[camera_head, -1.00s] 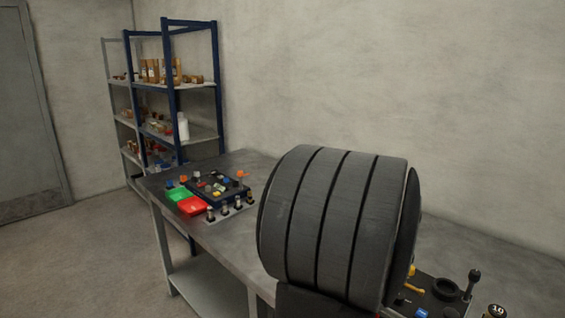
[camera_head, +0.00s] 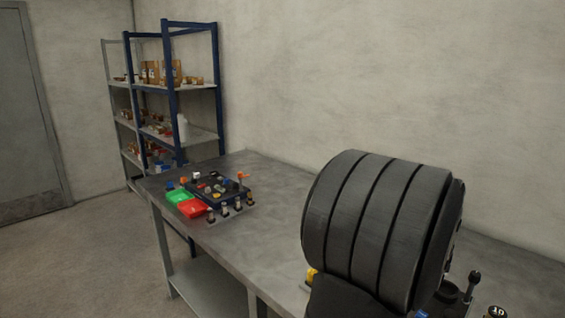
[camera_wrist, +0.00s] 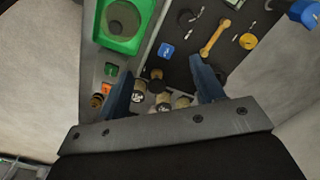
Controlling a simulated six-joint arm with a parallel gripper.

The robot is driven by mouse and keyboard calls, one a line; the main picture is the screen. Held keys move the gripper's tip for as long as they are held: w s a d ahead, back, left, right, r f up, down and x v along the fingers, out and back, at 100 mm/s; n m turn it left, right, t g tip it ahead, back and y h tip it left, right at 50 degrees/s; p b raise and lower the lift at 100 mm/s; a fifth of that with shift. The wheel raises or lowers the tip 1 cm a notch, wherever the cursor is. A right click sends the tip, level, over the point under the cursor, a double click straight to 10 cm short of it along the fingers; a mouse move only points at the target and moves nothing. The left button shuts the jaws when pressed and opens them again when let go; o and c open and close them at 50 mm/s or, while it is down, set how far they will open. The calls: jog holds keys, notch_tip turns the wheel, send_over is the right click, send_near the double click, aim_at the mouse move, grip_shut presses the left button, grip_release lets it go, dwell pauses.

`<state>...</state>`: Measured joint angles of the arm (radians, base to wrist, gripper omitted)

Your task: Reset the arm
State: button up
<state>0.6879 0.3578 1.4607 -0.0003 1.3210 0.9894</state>
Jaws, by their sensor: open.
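In the wrist view my gripper (camera_wrist: 160,66) is open, its two blue fingers well apart. Nothing is held between them. Several small cylinders with pale ends (camera_wrist: 163,101) show in the gap between the fingers, and I cannot tell how far below they are. A green tray (camera_wrist: 148,18) lies past the left finger. In the head view my own arm fills the lower right and the gripper is hidden.
A grey workbench (camera_head: 238,249) runs along the wall. At its left end are a green bin (camera_head: 178,196), a red bin (camera_head: 192,208) and a dark board (camera_head: 203,180) with small parts. A black knob (camera_head: 473,278) stands at right. Shelves (camera_head: 180,80) stand behind.

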jog(key=w+d, duration=0.8)
jog(key=d, duration=0.5)
jog(key=f, duration=0.5)
jog(key=shift+s+f, duration=0.25)
jog(key=shift+f, duration=0.15)
